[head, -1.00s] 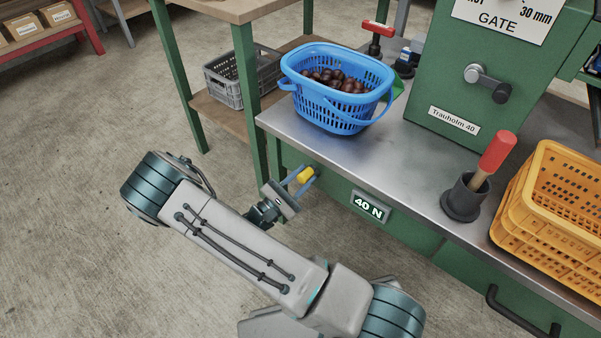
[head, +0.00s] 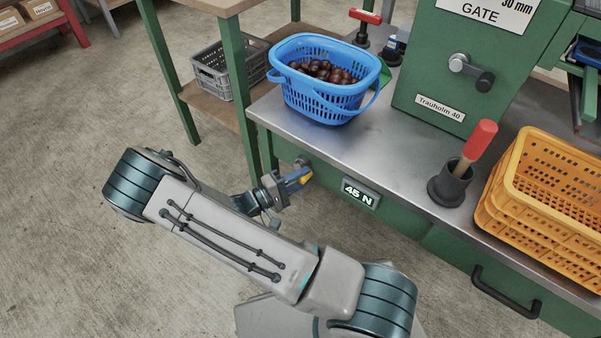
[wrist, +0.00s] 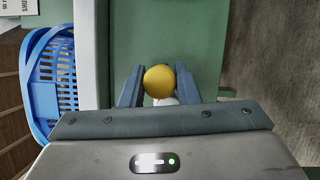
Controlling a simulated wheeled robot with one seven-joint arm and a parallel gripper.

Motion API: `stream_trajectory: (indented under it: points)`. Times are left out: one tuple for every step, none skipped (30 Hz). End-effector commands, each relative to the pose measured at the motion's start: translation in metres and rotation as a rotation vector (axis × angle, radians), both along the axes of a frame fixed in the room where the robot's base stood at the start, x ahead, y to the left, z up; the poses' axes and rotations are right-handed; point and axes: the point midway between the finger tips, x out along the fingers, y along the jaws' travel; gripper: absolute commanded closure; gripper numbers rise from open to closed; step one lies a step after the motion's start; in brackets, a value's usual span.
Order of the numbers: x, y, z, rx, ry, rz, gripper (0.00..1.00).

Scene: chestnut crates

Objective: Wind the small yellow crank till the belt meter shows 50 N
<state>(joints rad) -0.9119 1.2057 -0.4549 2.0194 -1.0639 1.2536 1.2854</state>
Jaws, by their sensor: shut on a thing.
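The small yellow crank (head: 306,178) is on the green front of the bench, below the metal top. Its round yellow knob (wrist: 159,81) sits between my two fingers in the wrist view, with a pale part just behind it. My gripper (head: 300,179) is shut on this knob. The fingers also show in the wrist view (wrist: 158,88), one on each side of it. The belt meter (head: 361,194), to the right of the crank on the same front, reads 45 N. Most of the crank's arm is hidden.
A blue basket of chestnuts (head: 308,98) stands on the bench top (head: 375,150) above the crank. A red-handled tool rests in a dark cup (head: 449,187), with an orange crate (head: 509,190) to its right. Open concrete floor lies left of the bench.

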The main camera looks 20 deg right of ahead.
Motion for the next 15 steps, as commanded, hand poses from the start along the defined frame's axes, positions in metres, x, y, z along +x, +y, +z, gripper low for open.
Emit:
stream_trajectory:
  points:
    - [0.001, 0.003, -0.003, 0.033, -0.035, 0.008, 0.94]
    - [0.001, 0.003, -0.004, 0.05, -0.058, 0.008, 0.94]
    - [0.001, 0.003, -0.005, 0.072, -0.089, 0.009, 0.94]
    - [0.0, 0.003, -0.006, 0.089, -0.112, 0.01, 0.94]
    - [0.0, 0.002, -0.008, 0.106, -0.133, 0.009, 0.94]
    - [0.0, 0.002, -0.009, 0.128, -0.164, 0.009, 0.94]
    - [0.0, 0.002, -0.01, 0.145, -0.188, 0.008, 0.94]
    - [0.0, 0.002, -0.011, 0.161, -0.212, 0.008, 0.94]
    - [0.0, 0.002, -0.012, 0.184, -0.243, 0.009, 0.94]
    - [0.0, 0.003, -0.014, 0.201, -0.265, 0.009, 0.94]
    - [0.0, 0.003, -0.015, 0.217, -0.287, 0.01, 0.94]
    - [0.001, 0.003, -0.016, 0.24, -0.318, 0.01, 0.94]
    - [0.001, 0.003, -0.017, 0.256, -0.343, 0.01, 0.94]
    - [0.001, 0.003, -0.019, 0.274, -0.365, 0.009, 0.94]
    - [0.001, 0.003, -0.02, 0.296, -0.396, 0.009, 0.94]
